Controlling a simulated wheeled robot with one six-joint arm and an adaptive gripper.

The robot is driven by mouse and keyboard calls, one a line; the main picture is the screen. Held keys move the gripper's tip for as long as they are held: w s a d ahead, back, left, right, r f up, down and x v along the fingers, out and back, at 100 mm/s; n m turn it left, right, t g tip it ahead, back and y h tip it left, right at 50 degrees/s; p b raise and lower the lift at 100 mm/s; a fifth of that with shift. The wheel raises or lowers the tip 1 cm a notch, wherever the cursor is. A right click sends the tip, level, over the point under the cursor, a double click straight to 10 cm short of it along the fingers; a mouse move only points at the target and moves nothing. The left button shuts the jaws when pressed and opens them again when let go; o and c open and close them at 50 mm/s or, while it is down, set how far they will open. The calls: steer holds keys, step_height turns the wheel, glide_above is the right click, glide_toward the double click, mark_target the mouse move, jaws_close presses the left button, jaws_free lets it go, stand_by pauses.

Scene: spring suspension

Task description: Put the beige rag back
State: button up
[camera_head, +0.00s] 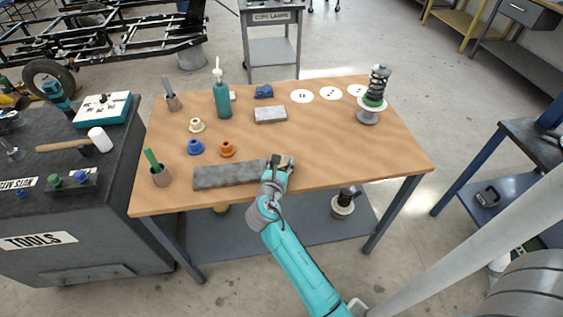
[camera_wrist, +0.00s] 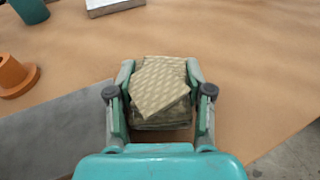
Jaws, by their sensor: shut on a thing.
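The beige rag (camera_wrist: 160,85) is a folded, patterned cloth between the two fingers of my gripper (camera_wrist: 160,104) in the wrist view. My gripper is shut on it. In the head view my gripper (camera_head: 280,163) is at the front edge of the wooden table, by the right end of a long grey mat (camera_head: 225,176). The rag (camera_head: 287,161) shows there only as a small beige patch, partly hidden by the gripper. I cannot tell whether the rag touches the table.
Blue (camera_head: 195,147), orange (camera_head: 227,149) and cream (camera_head: 197,125) flanged parts stand behind the mat. A teal bottle (camera_head: 222,100), a grey block (camera_head: 270,115), white numbered discs (camera_head: 331,93) and a spring on a stand (camera_head: 376,90) are further back.

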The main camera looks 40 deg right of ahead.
steer(key=shift+f, duration=0.4)
